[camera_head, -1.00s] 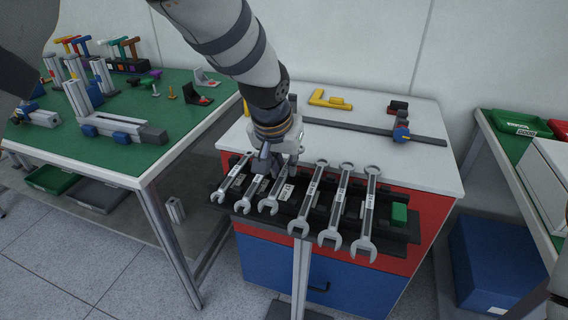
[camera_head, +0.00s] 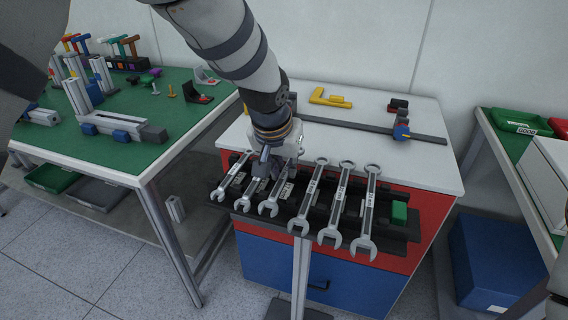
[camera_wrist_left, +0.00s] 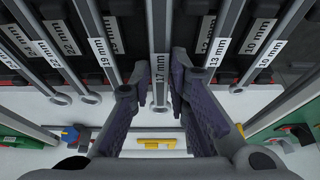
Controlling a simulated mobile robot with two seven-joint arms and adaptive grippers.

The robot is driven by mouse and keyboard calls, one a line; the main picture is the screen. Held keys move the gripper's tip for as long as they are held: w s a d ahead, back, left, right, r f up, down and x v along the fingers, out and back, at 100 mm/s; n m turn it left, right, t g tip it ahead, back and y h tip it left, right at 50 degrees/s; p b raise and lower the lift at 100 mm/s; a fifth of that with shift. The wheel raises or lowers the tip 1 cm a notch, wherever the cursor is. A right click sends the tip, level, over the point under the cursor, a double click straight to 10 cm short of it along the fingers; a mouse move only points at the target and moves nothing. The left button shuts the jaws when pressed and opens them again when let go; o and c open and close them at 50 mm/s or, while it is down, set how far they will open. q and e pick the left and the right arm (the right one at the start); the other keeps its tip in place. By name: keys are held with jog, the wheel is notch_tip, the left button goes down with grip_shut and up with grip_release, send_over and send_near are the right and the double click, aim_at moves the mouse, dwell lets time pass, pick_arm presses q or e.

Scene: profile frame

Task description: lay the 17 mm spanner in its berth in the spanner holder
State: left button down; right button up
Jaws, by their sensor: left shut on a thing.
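The spanner holder (camera_head: 406,236) is a dark rack on the front of the white-topped cabinet, with a row of grey spanners across it. My left gripper (camera_head: 268,166) comes down over the left half of the row. It is shut on the 17 mm spanner (camera_head: 275,197), the third from the left, whose open jaw points to the front. In the left wrist view the labelled 17 mm spanner (camera_wrist_left: 158,50) runs between the fingertips of the gripper (camera_wrist_left: 160,88). It lines up with its neighbours over the holder; I cannot tell whether it is fully seated.
Spanners lie close on both sides, including the 19 mm one (camera_wrist_left: 97,45) and the 13 mm one (camera_wrist_left: 215,45). A green block (camera_head: 399,213) sits at the holder's right end. Behind are a yellow tool (camera_head: 330,98) and a long dark bar (camera_head: 365,128) on the white top.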

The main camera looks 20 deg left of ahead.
pick_arm(q)
jog(key=shift+f, duration=1)
jog(key=c, duration=1.4)
grip_release()
jog(key=shift+c, duration=0.2)
jog(key=v, duration=1.2)
